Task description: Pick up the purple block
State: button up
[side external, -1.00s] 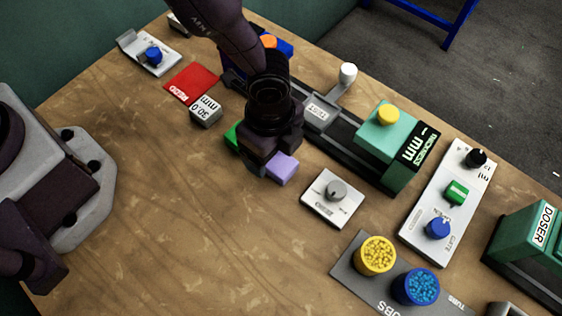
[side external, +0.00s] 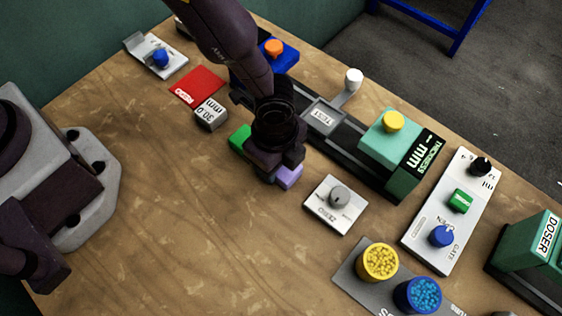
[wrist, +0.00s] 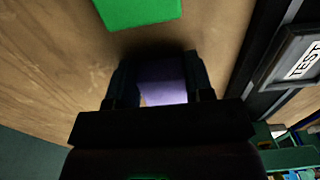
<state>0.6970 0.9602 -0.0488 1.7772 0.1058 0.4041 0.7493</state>
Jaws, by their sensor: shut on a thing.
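The purple block (side external: 288,177) shows at the lower right of my gripper (side external: 278,172) in the side external view, partly hidden by it. In the wrist view the purple block (wrist: 161,80) sits between the two fingers of my gripper (wrist: 160,75), which are shut on it. Whether the block touches the table is hard to tell.
A green block (side external: 240,138) lies on the table close by, left of my gripper. A white dial plate (side external: 334,205) is to the right. The thickness press (side external: 395,150) and its track lie behind. The table's front left is clear.

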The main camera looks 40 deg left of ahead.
jog(key=shift+r, duration=0.4)
notch_tip(320, 180, up, 3)
jog(key=shift+f, duration=0.15)
jog(key=s+a+r, duration=0.9)
jog(key=s+a, duration=0.1)
jog(key=s, duration=0.1)
jog(key=w+d+f+n, duration=0.1)
jog(key=w+d+n, duration=0.2)
jog(key=w, duration=0.3)
jog(key=w+d+f+n, duration=0.2)
jog(key=w+d+n, duration=0.1)
jog(key=w+n, duration=0.2)
jog(key=w+d+f+n, duration=0.1)
jog(key=w+d+n, duration=0.2)
jog(key=w, duration=0.6)
jog(key=shift+d+f+n, duration=0.25)
jog(key=shift+d+n, duration=0.05)
jog(key=shift+n, duration=0.8)
jog(key=shift+w+d+r+n, duration=0.1)
jog(key=shift+w+r+n, duration=0.25)
jog(key=shift+n, duration=0.45)
jog(key=shift+w+d+r+n, duration=0.15)
jog(key=shift+w+r+n, duration=0.15)
jog(key=shift+n, duration=0.5)
jog(key=shift+w+d+r+n, duration=0.1)
jog(key=shift+w+r+n, duration=0.2)
jog(key=shift+n, duration=0.5)
